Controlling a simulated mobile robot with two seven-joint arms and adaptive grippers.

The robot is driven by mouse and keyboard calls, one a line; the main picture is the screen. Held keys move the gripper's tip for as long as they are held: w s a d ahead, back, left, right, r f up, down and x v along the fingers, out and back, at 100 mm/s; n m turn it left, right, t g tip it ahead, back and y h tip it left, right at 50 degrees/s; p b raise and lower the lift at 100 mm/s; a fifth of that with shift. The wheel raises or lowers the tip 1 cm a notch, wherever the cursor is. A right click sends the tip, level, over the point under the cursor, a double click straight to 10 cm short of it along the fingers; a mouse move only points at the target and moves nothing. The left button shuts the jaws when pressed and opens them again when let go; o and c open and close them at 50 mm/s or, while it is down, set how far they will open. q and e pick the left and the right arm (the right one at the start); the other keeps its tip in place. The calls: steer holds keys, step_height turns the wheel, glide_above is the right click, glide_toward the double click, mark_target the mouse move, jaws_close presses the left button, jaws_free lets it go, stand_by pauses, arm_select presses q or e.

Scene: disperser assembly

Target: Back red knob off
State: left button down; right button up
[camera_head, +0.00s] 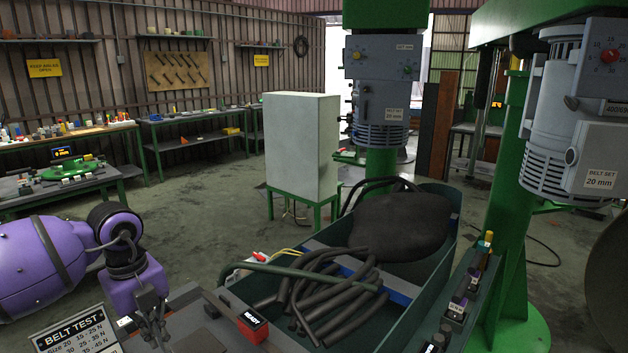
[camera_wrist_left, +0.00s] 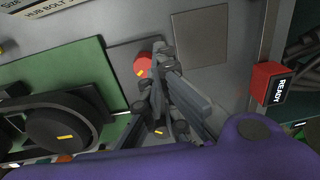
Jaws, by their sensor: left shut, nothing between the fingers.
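A round red knob (camera_wrist_left: 143,66) with a small yellow mark shows in the left wrist view, on a grey plate. My left gripper (camera_wrist_left: 162,52) is shut and empty, its fingertips just right of this knob. I cannot tell whether they touch it. In the head view my left gripper (camera_head: 150,306) points down above the bench at the lower left, and that knob is not visible there. Another red knob (camera_head: 609,56) sits on a numbered dial on the grey machine head at the far right. My right gripper is not in view.
A red and black READY block (camera_head: 252,325) stands on the bench edge; it also shows in the left wrist view (camera_wrist_left: 266,82). A BELT TEST sign (camera_head: 76,334) is left of my gripper. A green bin (camera_head: 425,285) holds black hoses. Black round parts (camera_wrist_left: 62,133) lie left of my fingers.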

arm_select(q)
steer(key=m, duration=0.1)
steer(key=d+m, duration=0.1)
steer(key=shift+w+m, duration=0.15)
steer(key=shift+m, duration=0.25)
steer(key=f+m+b, duration=0.1)
steer(key=m, duration=0.4)
steer(key=f+m+b, duration=0.1)
steer(key=f+m, duration=0.1)
steer(key=m, duration=0.3)
steer(key=s+d+f+m+b, duration=0.1)
steer(key=m, duration=0.4)
steer(key=shift+s+f+b, duration=0.1)
steer(key=shift+f+b, duration=0.05)
steer(key=shift+b, duration=0.25)
steer(key=shift+f, duration=0.25)
steer(key=shift+s, duration=0.15)
steer(key=shift+f, duration=0.1)
